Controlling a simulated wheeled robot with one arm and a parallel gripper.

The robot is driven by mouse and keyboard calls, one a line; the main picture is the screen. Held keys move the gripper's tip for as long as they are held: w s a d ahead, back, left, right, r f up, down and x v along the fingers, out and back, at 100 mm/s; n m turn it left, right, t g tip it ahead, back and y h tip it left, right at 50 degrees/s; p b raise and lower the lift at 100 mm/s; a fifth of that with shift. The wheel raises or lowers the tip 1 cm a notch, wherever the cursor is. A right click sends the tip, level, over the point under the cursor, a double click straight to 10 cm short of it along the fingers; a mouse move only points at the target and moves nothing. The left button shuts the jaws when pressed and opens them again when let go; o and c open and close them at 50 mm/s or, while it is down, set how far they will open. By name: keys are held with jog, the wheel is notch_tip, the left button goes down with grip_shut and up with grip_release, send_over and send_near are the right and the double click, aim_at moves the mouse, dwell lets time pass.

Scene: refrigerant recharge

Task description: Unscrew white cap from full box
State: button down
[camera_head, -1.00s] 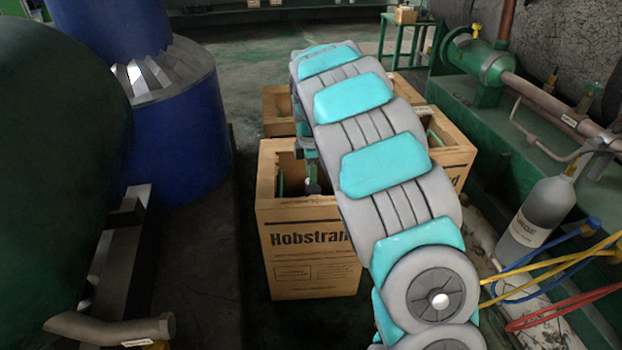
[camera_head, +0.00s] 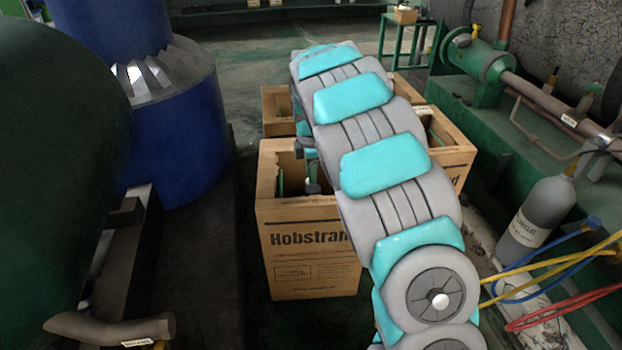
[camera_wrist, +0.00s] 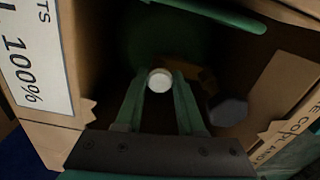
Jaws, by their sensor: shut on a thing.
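The white cap (camera_wrist: 160,80) shows as a small bright round thing inside a dark cardboard box in the wrist view. My gripper (camera_wrist: 160,88) reaches down into the box with its two green fingers, and they are shut on the white cap, one on each side. A green rounded surface (camera_wrist: 165,45) lies in shadow behind the cap. The box around my gripper (camera_wrist: 75,60) has a white label marked "100%". In the head view the box printed "Hobstran" (camera_head: 310,262) stands on the floor, and my arm hides part of it and its inside.
Other cardboard boxes (camera_head: 452,150) stand around and behind my arm. A blue tank (camera_head: 175,130) is at the left. A grey gas cylinder (camera_head: 540,215) and yellow, blue and red hoses (camera_head: 560,262) are at the right. Dark floor (camera_head: 205,270) is open left of the boxes.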

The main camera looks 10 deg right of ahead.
dwell(0.4)
jog(key=shift+a+f+n+b, duration=0.1)
jog(key=shift+n+b, duration=0.4)
jog(key=shift+n, duration=1.3)
jog(key=shift+n+b, duration=0.3)
jog(key=shift+n, duration=1.5)
